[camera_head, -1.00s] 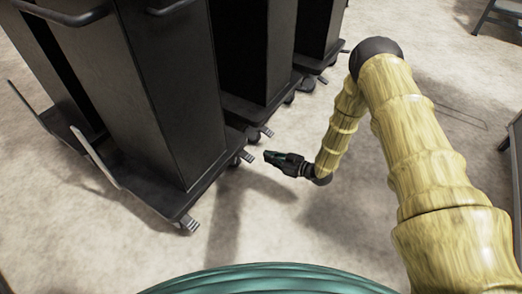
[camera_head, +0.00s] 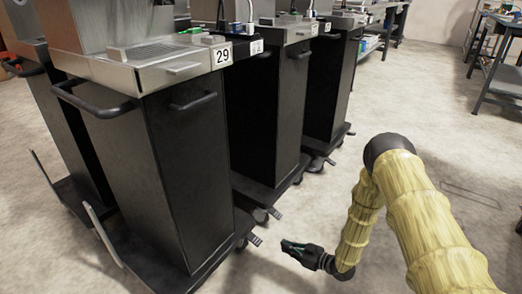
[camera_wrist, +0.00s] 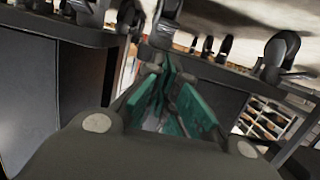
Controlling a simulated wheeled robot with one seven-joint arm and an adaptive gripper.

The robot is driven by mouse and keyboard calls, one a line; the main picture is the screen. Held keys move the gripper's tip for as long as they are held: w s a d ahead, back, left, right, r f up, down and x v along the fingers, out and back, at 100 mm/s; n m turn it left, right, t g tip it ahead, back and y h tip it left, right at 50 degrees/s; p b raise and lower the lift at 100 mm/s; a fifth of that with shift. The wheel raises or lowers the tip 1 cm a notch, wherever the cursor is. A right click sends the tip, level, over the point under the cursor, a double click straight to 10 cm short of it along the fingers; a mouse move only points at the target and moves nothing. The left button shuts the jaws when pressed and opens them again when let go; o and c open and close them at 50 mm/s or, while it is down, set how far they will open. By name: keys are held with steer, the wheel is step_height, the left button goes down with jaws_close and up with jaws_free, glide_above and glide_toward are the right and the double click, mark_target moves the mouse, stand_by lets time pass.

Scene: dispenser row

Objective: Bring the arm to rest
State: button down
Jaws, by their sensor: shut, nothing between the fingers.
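My gripper (camera_head: 291,247) is at the end of my yellow-sleeved arm, low over the floor in the head view. It points left, towards the foot of the dispenser cart numbered 29 (camera_head: 165,150), and looks apart from it. In the wrist view my gripper (camera_wrist: 165,92) shows dark fingers with green pads, shut with nothing between them. The arm is bent, with its elbow at the right of the head view.
Several black carts with metal tops stand in a row on the left, with wheeled bases and protruding pedals (camera_head: 256,240). Workbenches (camera_head: 500,85) stand at the far right. Pale floor (camera_head: 400,110) is clear between them.

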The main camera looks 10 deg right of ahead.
steer(key=s+f+m+g+h+p, duration=0.1)
steer(key=s+f+m+g+h, duration=0.2)
steer(key=s, duration=0.7)
steer(key=s+f+m+g+h, duration=0.1)
steer(key=s+f+m+h, duration=0.3)
steer(key=s, duration=0.6)
steer(key=s+d+r+m+g+h, duration=0.1)
steer(key=s+d+r+g+h, duration=0.1)
steer(key=s, duration=0.6)
steer(key=s+d+r+m+g+h, duration=0.1)
steer(key=s+d+r+g, duration=0.1)
steer(key=s, duration=0.5)
steer(key=s+d+r+m+g+h, duration=0.1)
steer(key=s+d+r+g+h, duration=0.15)
steer(key=s, duration=0.55)
step_height(320, 180, up, 38)
steer(key=p, duration=3.8)
steer(key=shift+a, duration=0.45)
